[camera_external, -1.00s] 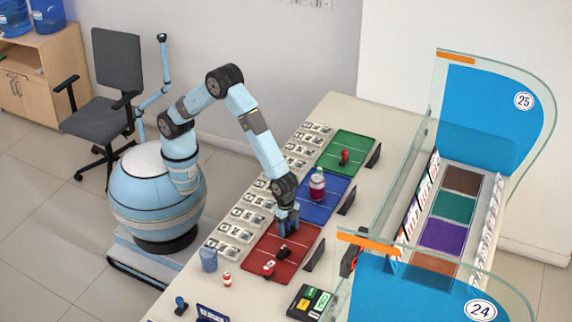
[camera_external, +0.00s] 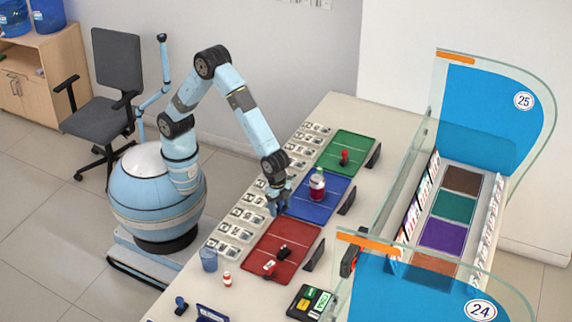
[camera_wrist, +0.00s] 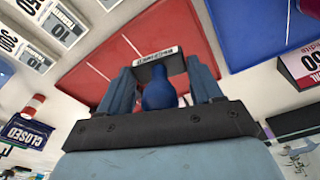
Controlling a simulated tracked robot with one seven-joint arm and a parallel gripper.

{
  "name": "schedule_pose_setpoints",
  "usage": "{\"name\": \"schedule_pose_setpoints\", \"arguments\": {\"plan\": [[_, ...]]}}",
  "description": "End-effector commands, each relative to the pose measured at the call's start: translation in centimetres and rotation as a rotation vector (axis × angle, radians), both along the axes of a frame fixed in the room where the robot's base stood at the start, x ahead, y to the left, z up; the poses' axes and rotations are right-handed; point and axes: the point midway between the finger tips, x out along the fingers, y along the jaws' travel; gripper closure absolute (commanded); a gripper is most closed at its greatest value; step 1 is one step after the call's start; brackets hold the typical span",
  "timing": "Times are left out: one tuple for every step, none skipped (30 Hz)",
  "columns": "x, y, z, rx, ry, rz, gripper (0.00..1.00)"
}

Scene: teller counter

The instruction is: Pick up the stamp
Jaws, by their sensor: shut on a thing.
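My gripper (camera_external: 277,206) is shut on a stamp (camera_wrist: 157,92) with a blue handle and a black base with a pale printed label. In the wrist view the stamp sits between the two fingers of my gripper (camera_wrist: 160,85). My gripper is above the counter, over the gap near the red mat (camera_external: 262,240) and the blue mat (camera_external: 318,206). In the external view the held stamp is mostly hidden by the fingers.
A black item (camera_external: 285,252) and a red item (camera_external: 269,268) lie on the red mat. Another blue stamp (camera_external: 181,305) stands at the near end.

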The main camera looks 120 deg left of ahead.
Motion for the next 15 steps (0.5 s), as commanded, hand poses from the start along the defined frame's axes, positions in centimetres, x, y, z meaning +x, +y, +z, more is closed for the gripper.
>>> {"name": "schedule_pose_setpoints", "arguments": {"plan": [[-0.8, 0.2, 1.1, -0.001, -0.002, 0.000, 0.66], [-1.4, 0.4, 1.4, 0.000, -0.001, 0.000, 0.66], [-2.3, 0.6, 1.7, 0.000, 0.000, 0.000, 0.66], [-2.9, 0.7, 2.0, 0.000, -0.001, 0.000, 0.66], [-3.5, 0.9, 2.2, 0.000, -0.001, 0.000, 0.66], [-4.2, 1.1, 2.6, 0.000, -0.001, 0.000, 0.66], [-4.7, 1.2, 2.8, -0.001, -0.002, 0.000, 0.66], [-5.2, 1.3, 3.0, 0.000, -0.001, 0.000, 0.66], [-5.9, 1.5, 3.3, 0.000, -0.001, 0.000, 0.66], [-6.3, 1.6, 3.5, 0.000, -0.001, 0.000, 0.66], [-6.7, 1.7, 3.7, 0.000, 0.000, 0.000, 0.66], [-7.2, 1.8, 3.9, 0.000, -0.001, 0.000, 0.66], [-7.6, 1.9, 4.1, 0.000, -0.001, 0.000, 0.66], [-7.9, 2.0, 4.2, 0.000, 0.000, 0.000, 0.66], [-8.2, 2.1, 4.3, 0.000, 0.000, 0.000, 0.66]]}}
